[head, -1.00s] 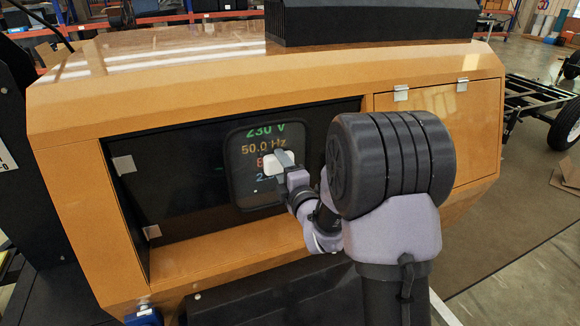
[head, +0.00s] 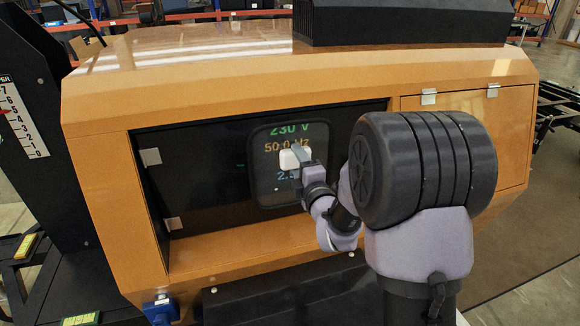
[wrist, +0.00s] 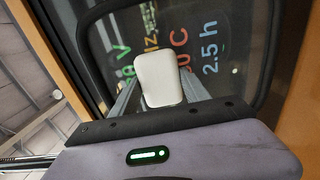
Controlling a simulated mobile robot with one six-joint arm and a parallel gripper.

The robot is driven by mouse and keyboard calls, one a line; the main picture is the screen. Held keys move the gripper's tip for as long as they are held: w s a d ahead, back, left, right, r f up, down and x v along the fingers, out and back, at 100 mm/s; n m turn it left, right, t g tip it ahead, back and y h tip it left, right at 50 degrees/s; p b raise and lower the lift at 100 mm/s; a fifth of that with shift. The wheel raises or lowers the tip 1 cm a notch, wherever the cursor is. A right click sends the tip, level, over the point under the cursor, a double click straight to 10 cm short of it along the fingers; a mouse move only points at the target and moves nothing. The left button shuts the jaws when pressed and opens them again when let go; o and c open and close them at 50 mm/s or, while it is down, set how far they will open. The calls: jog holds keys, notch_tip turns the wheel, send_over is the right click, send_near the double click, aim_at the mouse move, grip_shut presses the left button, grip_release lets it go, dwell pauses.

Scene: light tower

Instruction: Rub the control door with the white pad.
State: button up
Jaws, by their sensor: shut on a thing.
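The control door (head: 205,185) is a dark panel with silver hinges on its left, set in a recess of the orange housing. A window with a lit display (head: 268,180) shows in it, reading 230 V, 50.0 Hz and 2.5 h. My gripper (head: 297,160) is shut on the white pad (head: 289,157) and holds it in front of the display. In the wrist view the white pad (wrist: 158,80) sits between the two fingers and covers part of the display text. I cannot tell whether the pad touches the door.
The orange housing (head: 300,80) frames the recess, with a lower ledge under the door. An orange side hatch (head: 480,140) is at the right. A black box (head: 400,20) stands on top. A blue fitting (head: 160,310) is at the lower left.

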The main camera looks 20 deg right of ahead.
jog(key=d, duration=0.5)
jog(key=shift+w+d, duration=0.15)
jog(key=shift+d, duration=0.15)
jog(key=s, duration=0.6)
jog(key=s, duration=0.3)
jog(key=shift+d, duration=0.1)
dwell(0.4)
